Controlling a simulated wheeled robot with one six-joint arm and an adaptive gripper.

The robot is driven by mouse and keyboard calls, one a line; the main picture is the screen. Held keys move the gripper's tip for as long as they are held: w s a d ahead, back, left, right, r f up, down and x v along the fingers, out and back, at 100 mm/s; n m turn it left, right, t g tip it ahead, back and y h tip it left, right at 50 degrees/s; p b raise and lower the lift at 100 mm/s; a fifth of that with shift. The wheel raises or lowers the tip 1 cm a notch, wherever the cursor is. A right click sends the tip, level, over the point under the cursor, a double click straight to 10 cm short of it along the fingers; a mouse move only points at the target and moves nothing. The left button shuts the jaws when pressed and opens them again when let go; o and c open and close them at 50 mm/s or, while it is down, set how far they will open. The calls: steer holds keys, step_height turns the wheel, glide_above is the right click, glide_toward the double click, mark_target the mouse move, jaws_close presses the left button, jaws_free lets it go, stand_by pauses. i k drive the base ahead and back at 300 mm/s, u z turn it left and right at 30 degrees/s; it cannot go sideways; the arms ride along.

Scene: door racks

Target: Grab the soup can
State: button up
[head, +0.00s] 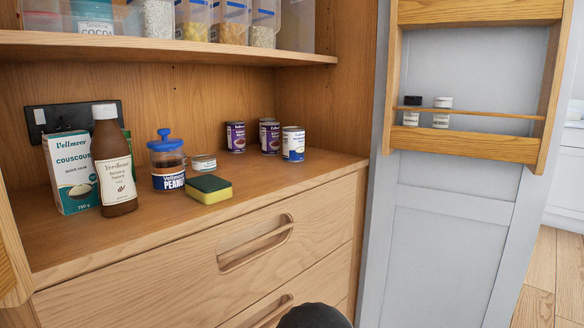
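Several small cans stand upright at the back right of the wooden counter. A purple-labelled can (235,137) stands a little apart on the left. Another purple-labelled can (271,139) stands to its right, with a similar can (264,124) partly hidden behind it. A white and blue can (293,144) stands at the right front of the group. The labels are too small to tell which can is soup. My gripper is not in view; only a dark rounded part, probably of my arm, shows at the bottom edge, well away from the cans.
A couscous box (71,172), brown sauce bottle (113,165), peanut butter jar (167,165), flat tin (203,162) and sponge (208,189) stand left of the cans. A shelf (170,46) hangs above. The open door (450,220) with racks stands right. Counter before the cans is clear.

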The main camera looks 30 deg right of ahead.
mark_target(293, 136)
steer(key=u, duration=3)
steer(key=k, duration=2.2)
steer(key=z, duration=1.05)
steer(key=i, duration=0.5)
